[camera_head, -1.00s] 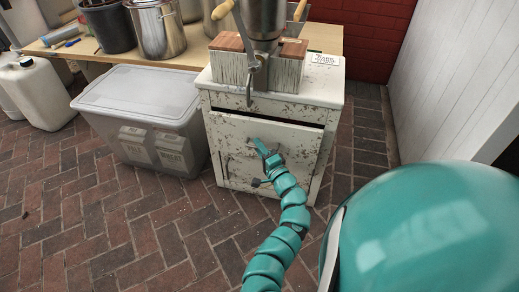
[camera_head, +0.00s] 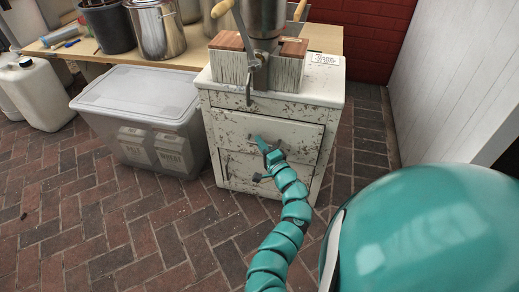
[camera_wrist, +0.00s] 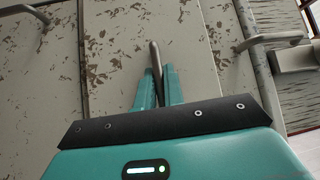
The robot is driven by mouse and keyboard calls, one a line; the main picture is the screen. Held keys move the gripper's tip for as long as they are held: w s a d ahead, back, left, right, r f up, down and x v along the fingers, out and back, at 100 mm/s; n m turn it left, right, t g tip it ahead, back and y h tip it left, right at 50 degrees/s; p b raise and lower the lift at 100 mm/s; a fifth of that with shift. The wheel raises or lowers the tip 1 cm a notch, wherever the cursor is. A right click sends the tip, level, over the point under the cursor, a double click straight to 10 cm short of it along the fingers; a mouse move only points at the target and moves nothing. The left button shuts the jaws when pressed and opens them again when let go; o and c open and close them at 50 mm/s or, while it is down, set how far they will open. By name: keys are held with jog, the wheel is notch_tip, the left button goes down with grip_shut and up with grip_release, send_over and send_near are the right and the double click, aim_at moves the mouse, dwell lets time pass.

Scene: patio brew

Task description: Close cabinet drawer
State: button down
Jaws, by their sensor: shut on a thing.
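The white, chipped-paint cabinet (camera_head: 300,160) stands in the middle of the head view. The fingers partly hide the handle. A lower drawer with its own handle (camera_head: 258,178) sits beneath.
A grain mill (camera_head: 262,70) with a crank stands on the cabinet. A lidded grey bin (camera_head: 140,95) stands close on the left. A wooden table (camera_head: 320,38) is behind, a white wall (camera_head: 455,70) at right. The brick floor (camera_head: 120,230) in front is clear.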

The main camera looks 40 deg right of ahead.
jog(key=shift+w+d+r+b, duration=0.1)
jog(key=shift+w+d+b, duration=0.25)
jog(key=shift+w+d, duration=0.45)
jog(key=shift+s+d, duration=0.15)
jog(key=c, duration=1.5)
grip_release()
jog(key=s+p, duration=0.1)
jog(key=s, duration=0.4)
jog(key=s+a+f+p, duration=0.1)
jog(key=s, duration=0.5)
jog(key=s+f+p, duration=0.1)
jog(key=s, duration=0.5)
jog(key=shift+s+a+f, duration=0.1)
jog(key=shift+a, duration=0.05)
